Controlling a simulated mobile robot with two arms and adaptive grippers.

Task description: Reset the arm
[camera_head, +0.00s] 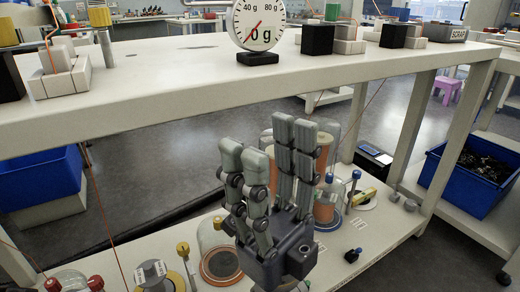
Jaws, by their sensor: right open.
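My right gripper (268,146) is in the lower middle of the head view, with its grey fingers pointing up. It is open, and I see nothing between its fingers. It appears in front of the lower shelf (345,262) and below the top board of the bench (170,75). The rest of its arm is out of frame below. My left gripper is not in view. No connector bowl can be made out clearly.
A dial scale (259,24) reading near 0 g stands on the top board, with black blocks (318,39) beside it. Orange spools and glass domes (214,232) crowd the lower shelf around the gripper. A blue bin (468,178) stands at right. Bench legs (408,130) rise behind.

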